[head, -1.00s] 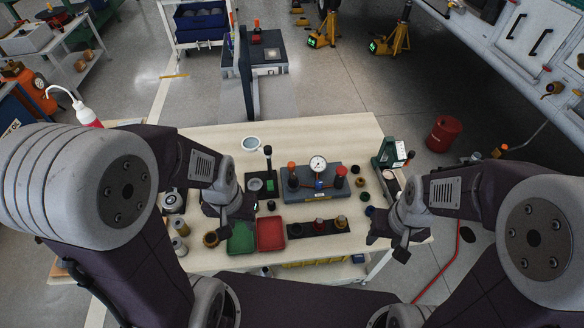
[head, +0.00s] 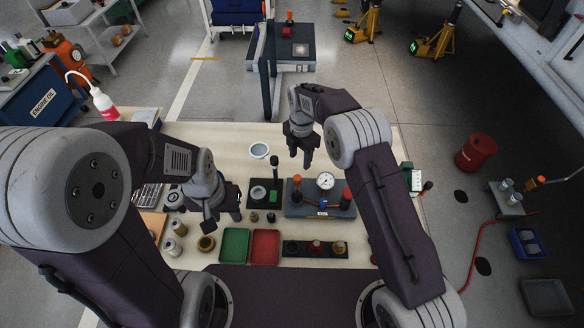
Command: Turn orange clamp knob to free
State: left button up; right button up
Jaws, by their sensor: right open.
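A grey gauge fixture (head: 312,211) stands on the table right of centre, with a round white dial gauge (head: 325,181). An orange knob (head: 296,182) tops a post at its left end and a red knob (head: 347,194) stands at its right end. My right gripper (head: 301,161) is open and empty, fingers down, above and behind the orange knob and apart from it. My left gripper (head: 224,222) looks open and empty, low over the table near the green tray. The small size hides which way the knob is turned.
A green tray (head: 234,246), a red tray (head: 265,247) and a dark strip with several coloured parts (head: 315,249) lie in front of the fixture. A black-handled post on a dark base (head: 265,193) stands left of it.

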aim_at(297, 178)
jog(key=shift+s+a+f, duration=0.2)
jog(key=shift+s+a, duration=0.25)
jog(key=shift+s, duration=0.15)
notch_tip(297, 178, down, 9)
jog(key=shift+d+r+p, duration=0.1)
jog(key=shift+p, duration=0.6)
pick_arm(q)
jog(key=shift+s+r, duration=0.25)
jog(key=shift+r, duration=0.6)
pick_arm(e)
grip_shut()
